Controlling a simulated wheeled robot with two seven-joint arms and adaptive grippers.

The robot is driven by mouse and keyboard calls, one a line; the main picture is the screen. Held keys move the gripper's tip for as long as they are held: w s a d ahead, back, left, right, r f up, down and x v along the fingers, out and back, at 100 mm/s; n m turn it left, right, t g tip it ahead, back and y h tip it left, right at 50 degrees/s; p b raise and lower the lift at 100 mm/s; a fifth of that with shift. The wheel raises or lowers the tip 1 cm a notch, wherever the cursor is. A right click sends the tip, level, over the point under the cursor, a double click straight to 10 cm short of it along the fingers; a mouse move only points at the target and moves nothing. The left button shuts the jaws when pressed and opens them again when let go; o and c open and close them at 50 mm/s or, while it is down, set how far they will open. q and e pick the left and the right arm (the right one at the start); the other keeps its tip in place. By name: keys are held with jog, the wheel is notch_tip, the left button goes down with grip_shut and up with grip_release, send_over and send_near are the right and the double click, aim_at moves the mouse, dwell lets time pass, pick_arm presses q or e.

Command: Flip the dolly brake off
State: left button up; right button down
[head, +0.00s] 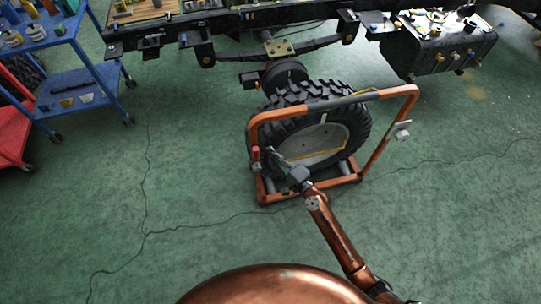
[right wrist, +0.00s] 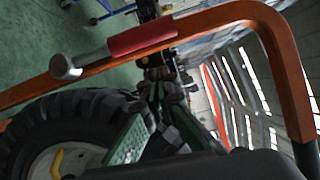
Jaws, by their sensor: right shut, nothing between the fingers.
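The orange wheel dolly (head: 390,125) stands on the green floor, holding a large black tyre (head: 298,92) upright within its frame. A small red lever (head: 256,153) sits on the dolly's left upright; in the right wrist view, the red sleeve (right wrist: 142,37) and a grey round-ended piece (right wrist: 72,65) lie along the orange bar. I take this as the brake, but cannot tell its setting. My right gripper (head: 271,153) is shut and empty, just right of the red lever, in front of the tyre. I cannot tell whether it touches the lever. My left gripper is out of view.
A truck chassis (head: 230,22) runs across the back, with a hub (head: 284,74) behind the tyre. A blue cart (head: 78,77) with parts stands at the left, beside a red piece (head: 12,130). The floor left and right of the dolly is clear.

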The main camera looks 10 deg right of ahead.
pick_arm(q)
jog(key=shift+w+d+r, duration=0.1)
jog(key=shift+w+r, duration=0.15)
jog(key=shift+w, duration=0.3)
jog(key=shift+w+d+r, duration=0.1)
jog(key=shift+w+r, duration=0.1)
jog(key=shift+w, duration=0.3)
pick_arm(e)
jog(key=d+v, duration=0.1)
jog(key=v, duration=0.9)
jog(key=shift+w, duration=0.2)
jog(key=shift+d+r, duration=0.1)
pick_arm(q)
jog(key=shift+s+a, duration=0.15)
